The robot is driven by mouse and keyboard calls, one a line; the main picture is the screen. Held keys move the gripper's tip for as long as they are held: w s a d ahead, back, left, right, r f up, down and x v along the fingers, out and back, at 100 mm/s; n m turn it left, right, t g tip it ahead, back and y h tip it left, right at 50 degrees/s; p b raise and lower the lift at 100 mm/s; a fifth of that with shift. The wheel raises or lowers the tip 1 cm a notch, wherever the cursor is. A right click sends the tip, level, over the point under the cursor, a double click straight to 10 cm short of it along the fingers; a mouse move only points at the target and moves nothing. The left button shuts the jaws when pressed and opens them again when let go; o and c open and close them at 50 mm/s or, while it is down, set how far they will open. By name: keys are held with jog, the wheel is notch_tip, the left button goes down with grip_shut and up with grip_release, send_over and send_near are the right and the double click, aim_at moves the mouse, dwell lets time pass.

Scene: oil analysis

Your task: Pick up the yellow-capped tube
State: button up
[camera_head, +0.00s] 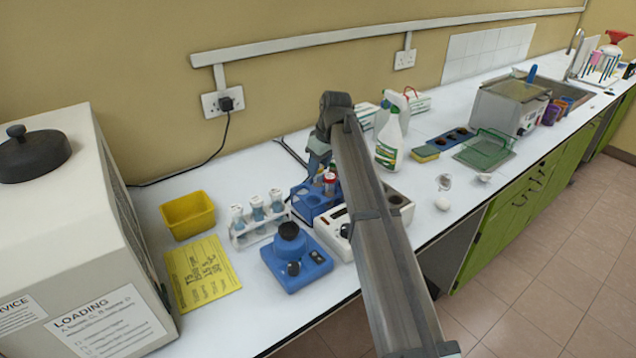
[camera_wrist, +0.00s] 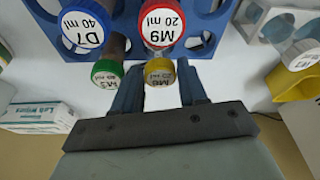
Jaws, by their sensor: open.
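The yellow-capped tube (camera_wrist: 160,72), its label reading 20 ml, stands in a blue rack (camera_wrist: 205,46) in the wrist view. My gripper (camera_wrist: 160,82) is open, with one finger on each side of the yellow cap; I cannot tell whether either finger touches it. The left finger lies between the yellow cap and a green-capped tube (camera_wrist: 107,73). A red-capped tube (camera_wrist: 163,24) marked M9 and a blue-capped tube (camera_wrist: 82,27) marked D7 stand beyond. In the head view my gripper (camera_head: 321,168) is over the blue rack (camera_head: 304,199), partly hiding the tubes.
A white rack with several tubes (camera_head: 258,230) and a blue device (camera_head: 296,262) stand left of and in front of the blue rack. A white device (camera_head: 341,243) is close on its right. A yellow bin (camera_head: 188,214) and spray bottle (camera_head: 388,145) are farther off.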

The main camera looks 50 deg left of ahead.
aim_at(318, 183)
jog(key=shift+x, duration=1.55)
jog(key=shift+c, duration=0.2)
jog(key=c, duration=0.6)
